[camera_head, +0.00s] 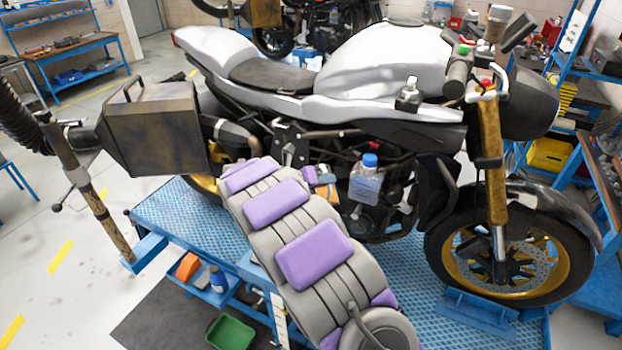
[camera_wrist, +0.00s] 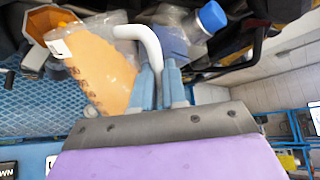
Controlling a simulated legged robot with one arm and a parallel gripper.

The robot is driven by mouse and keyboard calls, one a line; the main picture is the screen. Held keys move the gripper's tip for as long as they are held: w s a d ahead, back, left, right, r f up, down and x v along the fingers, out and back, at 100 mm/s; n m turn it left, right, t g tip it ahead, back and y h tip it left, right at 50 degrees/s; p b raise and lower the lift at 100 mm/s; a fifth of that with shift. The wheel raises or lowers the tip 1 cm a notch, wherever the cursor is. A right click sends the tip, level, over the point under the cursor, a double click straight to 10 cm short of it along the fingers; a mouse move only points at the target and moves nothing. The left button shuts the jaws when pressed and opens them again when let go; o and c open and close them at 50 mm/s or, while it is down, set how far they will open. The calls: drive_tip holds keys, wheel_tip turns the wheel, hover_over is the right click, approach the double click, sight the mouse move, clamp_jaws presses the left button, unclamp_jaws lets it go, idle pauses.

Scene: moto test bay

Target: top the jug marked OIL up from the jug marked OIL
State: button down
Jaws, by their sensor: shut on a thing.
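In the wrist view my gripper (camera_wrist: 165,75) is shut on the white curved handle (camera_wrist: 146,40) of a clear jug with orange-brown contents (camera_wrist: 100,70). That jug looks tilted; its marking is too small to read. In the head view my arm hides most of the gripper, and only a small orange patch (camera_head: 325,192) shows beside it. A clear container with a blue cap (camera_head: 366,180) is just right of my gripper, in front of the motorcycle's engine. It also shows behind the fingers in the wrist view (camera_wrist: 180,35). I cannot read OIL on either one.
The white motorcycle (camera_head: 385,60) stands on a blue textured platform (camera_head: 180,215). An orange hollow thing (camera_wrist: 42,30) is at the wrist view's upper left. A dark metal box (camera_head: 155,128) is left of my arm. A green tray (camera_head: 230,332) lies low in front.

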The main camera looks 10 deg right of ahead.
sight(322, 165)
drive_tip(key=shift+n+g, duration=0.9)
drive_tip(key=shift+w+a+r, duration=0.2)
drive_tip(key=shift+w+r, duration=1.2)
drive_tip(key=shift+r, duration=0.3)
idle(5.4)
